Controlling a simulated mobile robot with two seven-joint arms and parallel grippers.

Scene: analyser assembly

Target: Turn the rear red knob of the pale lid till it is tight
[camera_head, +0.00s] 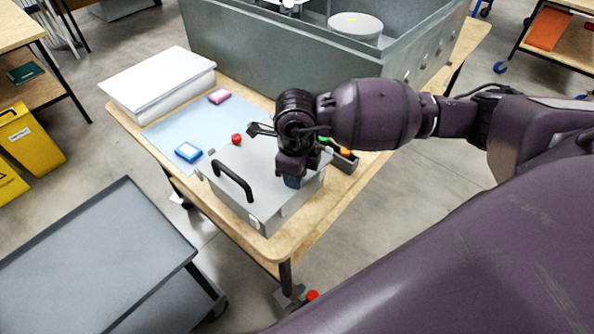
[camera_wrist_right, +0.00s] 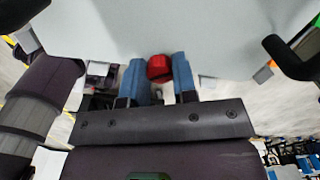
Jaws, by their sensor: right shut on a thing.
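The pale lid (camera_head: 258,172) with its black handle (camera_head: 232,181) tops a grey box on the wooden table. One red knob (camera_head: 236,139) shows at the lid's far left side, clear of my gripper. My right gripper (camera_head: 292,181) points down over the lid's right side. In the right wrist view its two blue fingers (camera_wrist_right: 159,78) are shut on a red knob (camera_wrist_right: 159,68) at the edge of the pale lid (camera_wrist_right: 165,28). That knob is hidden behind the gripper in the head view. How tight it sits cannot be told. My left gripper is not in view.
A blue box (camera_head: 188,152) and a pink box (camera_head: 219,96) lie on a light blue mat (camera_head: 165,130). A white stack (camera_head: 158,82) stands behind. A small dark tray (camera_head: 345,162) with coloured pieces sits close to the lid's right. A large grey housing (camera_head: 300,62) fills the back.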

